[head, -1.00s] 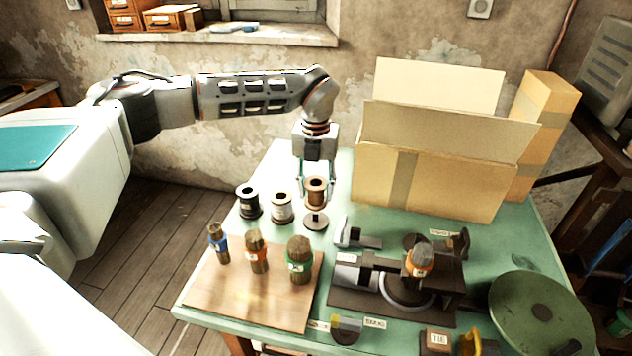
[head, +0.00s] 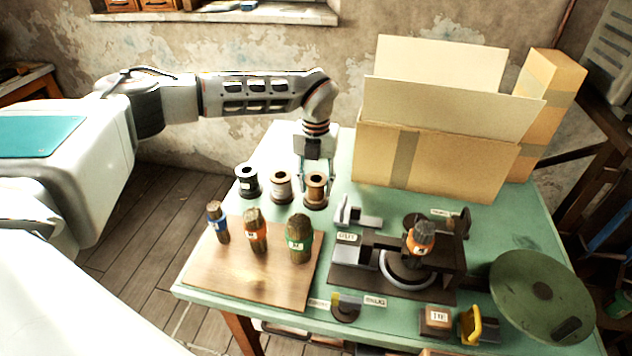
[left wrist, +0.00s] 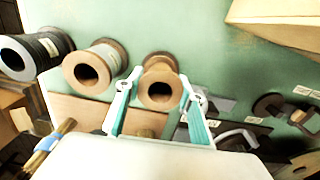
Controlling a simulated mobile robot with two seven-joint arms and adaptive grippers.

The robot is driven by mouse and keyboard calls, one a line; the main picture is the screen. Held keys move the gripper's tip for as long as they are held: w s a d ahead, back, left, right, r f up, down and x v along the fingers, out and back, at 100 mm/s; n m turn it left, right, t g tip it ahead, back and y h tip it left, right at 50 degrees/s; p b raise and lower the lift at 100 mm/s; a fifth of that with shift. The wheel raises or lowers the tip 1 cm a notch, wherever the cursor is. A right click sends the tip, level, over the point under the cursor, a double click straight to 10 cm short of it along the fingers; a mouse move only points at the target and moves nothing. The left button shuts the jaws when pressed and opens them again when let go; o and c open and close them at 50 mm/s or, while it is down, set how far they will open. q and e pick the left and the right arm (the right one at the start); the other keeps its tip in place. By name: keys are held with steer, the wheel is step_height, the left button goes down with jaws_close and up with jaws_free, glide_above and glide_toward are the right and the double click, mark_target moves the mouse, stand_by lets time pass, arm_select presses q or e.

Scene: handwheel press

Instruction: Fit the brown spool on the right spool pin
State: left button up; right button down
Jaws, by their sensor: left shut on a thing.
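The brown spool (head: 316,189) stands upright at the right end of a row of three spools, down at the dark round base of the right spool pin (head: 316,205). The pin's shaft is hidden by the spool. My left gripper (head: 316,178) points down and is shut on the spool. In the left wrist view the brown spool (left wrist: 160,94) sits between the fingertips of my left gripper (left wrist: 158,106), with its open bore facing the camera. To its left stand a pale spool (head: 281,187) and a black spool (head: 247,181). My right gripper is not in view.
A black press with a handwheel (head: 405,268) is to the right. An open cardboard box (head: 440,155) stands behind. A green round plate (head: 540,290) lies at the right edge.

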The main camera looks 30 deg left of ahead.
arm_select(q)
steer(key=o, duration=1.2)
steer(key=shift+c, duration=0.2)
step_height(320, 180, up, 12)
